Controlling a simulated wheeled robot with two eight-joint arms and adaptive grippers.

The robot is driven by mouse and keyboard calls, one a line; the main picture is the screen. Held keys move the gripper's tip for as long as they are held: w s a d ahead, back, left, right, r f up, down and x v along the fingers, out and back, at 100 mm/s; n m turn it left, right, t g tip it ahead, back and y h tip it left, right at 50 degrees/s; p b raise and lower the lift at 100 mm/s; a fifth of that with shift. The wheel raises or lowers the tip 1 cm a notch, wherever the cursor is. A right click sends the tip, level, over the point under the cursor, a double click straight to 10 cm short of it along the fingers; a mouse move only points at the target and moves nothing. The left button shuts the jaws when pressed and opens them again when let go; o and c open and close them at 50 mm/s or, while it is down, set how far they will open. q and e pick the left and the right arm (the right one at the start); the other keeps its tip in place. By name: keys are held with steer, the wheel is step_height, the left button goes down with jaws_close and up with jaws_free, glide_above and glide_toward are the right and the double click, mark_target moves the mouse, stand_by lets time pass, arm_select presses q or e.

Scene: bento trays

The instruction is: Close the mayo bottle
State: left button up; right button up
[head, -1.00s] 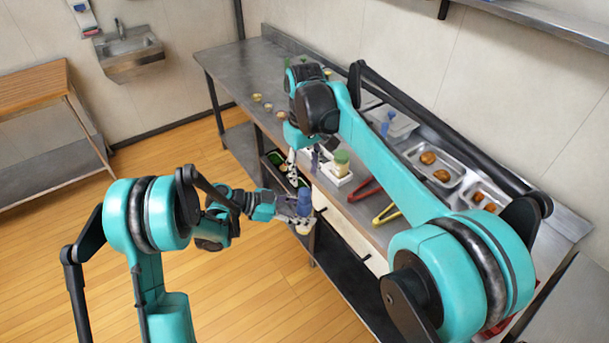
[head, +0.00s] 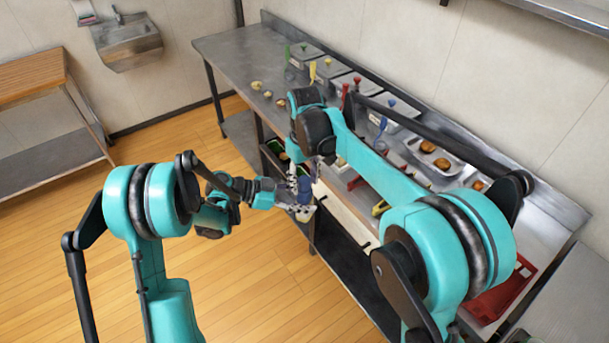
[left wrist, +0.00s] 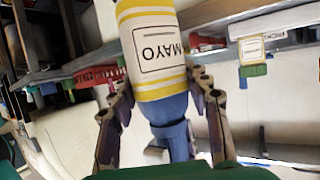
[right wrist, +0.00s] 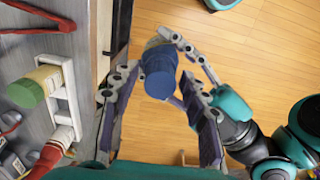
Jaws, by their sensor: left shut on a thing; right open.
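The mayo bottle (left wrist: 158,52) has a white and yellow label and a blue top end (left wrist: 172,125) in the left wrist view. My left gripper (left wrist: 160,105) is shut on the bottle, with a finger on each side. In the right wrist view the bottle's blue top (right wrist: 160,75) shows from above. My right gripper (right wrist: 160,90) is open, with its fingers on either side of that top. In the head view both grippers meet at the blue top (head: 306,190), off the counter's front edge. I cannot tell whether a cap is seated.
The steel counter (head: 235,55) holds lidded containers and a tray with browned food (head: 428,147). In the right wrist view a green-topped bottle (right wrist: 25,93) lies across a white rack (right wrist: 60,100). A red basket (head: 500,290) is at right. Wooden floor (head: 270,290) is open in front.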

steer(key=shift+c, duration=0.3)
jaws_close()
steer(key=shift+o, duration=1)
jaws_free()
steer(key=shift+r, duration=0.1)
step_height(320, 180, up, 12)
